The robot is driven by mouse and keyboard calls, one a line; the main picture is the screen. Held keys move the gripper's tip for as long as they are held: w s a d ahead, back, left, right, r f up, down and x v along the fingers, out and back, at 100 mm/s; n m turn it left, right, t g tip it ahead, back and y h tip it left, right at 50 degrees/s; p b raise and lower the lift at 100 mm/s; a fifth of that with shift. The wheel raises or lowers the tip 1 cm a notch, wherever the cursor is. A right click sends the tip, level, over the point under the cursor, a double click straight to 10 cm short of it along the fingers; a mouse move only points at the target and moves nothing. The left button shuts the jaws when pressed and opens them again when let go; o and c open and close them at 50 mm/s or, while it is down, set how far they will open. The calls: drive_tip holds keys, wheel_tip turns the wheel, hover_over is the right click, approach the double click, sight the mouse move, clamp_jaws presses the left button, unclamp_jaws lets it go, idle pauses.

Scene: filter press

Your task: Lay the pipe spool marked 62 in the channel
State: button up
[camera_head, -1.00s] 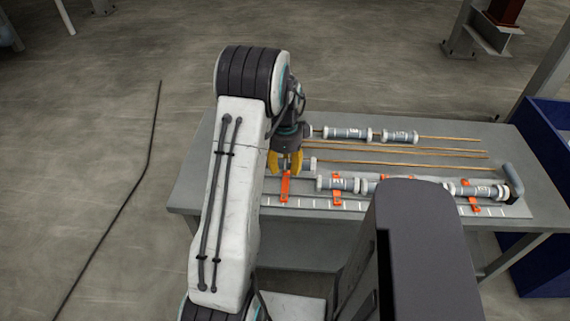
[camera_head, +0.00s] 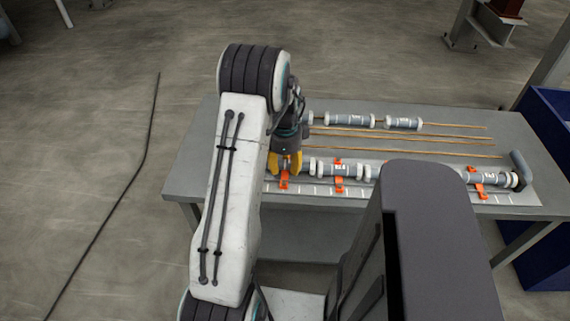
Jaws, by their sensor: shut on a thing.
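My gripper (camera_head: 286,162) has yellow fingers shut on a grey pipe spool with pale flanges, mostly hidden by the fingers. It is low over the left end of the channel (camera_head: 400,197), by an orange clip (camera_head: 284,183). The held spool is about in line with the row there; I cannot tell whether it touches the channel floor. Another grey spool (camera_head: 338,170) lies in the channel just right of it, and one more (camera_head: 485,178) lies at the right end. The number on the held spool is hidden.
Two loose spools (camera_head: 352,120) (camera_head: 403,123) lie at the back of the grey table, near several thin copper-coloured rods (camera_head: 420,136). A grey upright stop (camera_head: 520,166) stands at the channel's right end. My own dark body part hides the channel's middle. A blue bin (camera_head: 548,150) is at right.

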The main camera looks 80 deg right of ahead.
drive_tip(key=shift+f, duration=0.25)
drive_tip(key=o, duration=1.2)
drive_tip(key=shift+o, duration=0.2)
wheel_tip(320, 180, up, 12)
idle(0.7)
